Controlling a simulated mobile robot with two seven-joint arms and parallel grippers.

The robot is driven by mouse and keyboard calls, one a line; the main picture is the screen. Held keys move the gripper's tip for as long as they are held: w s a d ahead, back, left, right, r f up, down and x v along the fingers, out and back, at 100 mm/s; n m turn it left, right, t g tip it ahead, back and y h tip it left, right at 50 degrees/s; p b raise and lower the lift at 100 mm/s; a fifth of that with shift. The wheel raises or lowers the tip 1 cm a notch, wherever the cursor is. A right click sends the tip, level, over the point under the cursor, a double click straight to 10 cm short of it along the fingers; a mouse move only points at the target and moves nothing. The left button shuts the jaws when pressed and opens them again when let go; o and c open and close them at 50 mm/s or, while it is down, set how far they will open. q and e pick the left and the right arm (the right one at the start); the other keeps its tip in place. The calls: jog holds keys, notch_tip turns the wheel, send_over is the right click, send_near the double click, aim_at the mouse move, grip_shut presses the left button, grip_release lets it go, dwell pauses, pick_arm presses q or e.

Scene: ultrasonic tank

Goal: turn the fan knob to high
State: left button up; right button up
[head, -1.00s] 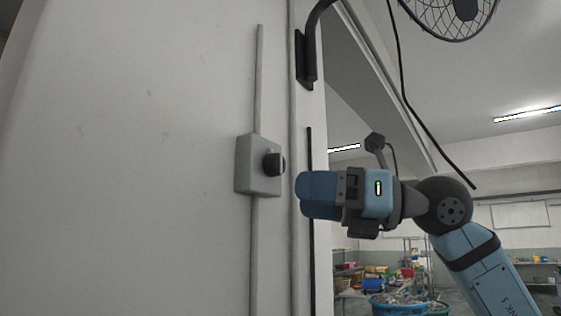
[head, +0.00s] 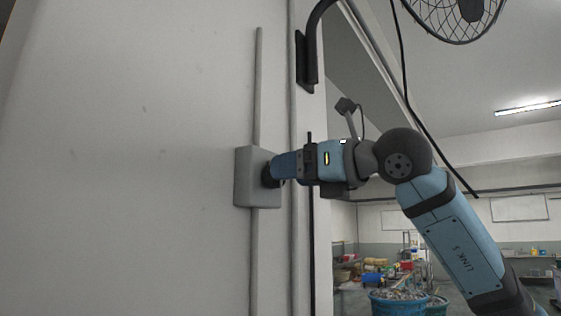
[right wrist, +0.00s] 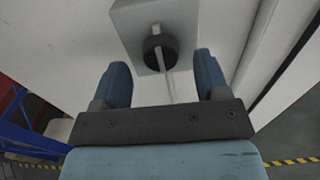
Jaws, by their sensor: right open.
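The fan knob is a round black knob (head: 268,175) on a grey switch box (head: 250,178) fixed to the white wall. In the right wrist view the knob (right wrist: 160,47) has a pale bar across its face, and the switch box (right wrist: 150,15) is behind it. My right gripper (head: 277,168) is at the knob in the head view and partly hides it. In the right wrist view the right gripper (right wrist: 162,80) is open, its two blue fingers apart, with the knob just beyond and between their tips. My left gripper is not in view.
A conduit (head: 258,85) runs up and down the wall through the box. A black bracket (head: 306,60) and a caged fan (head: 455,15) are above. Blue tubs (head: 398,303) stand in the room behind my arm.

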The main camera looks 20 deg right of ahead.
aim_at(271, 183)
jog(key=p+x, duration=0.1)
jog(key=x, duration=0.2)
jog(key=shift+a, duration=0.1)
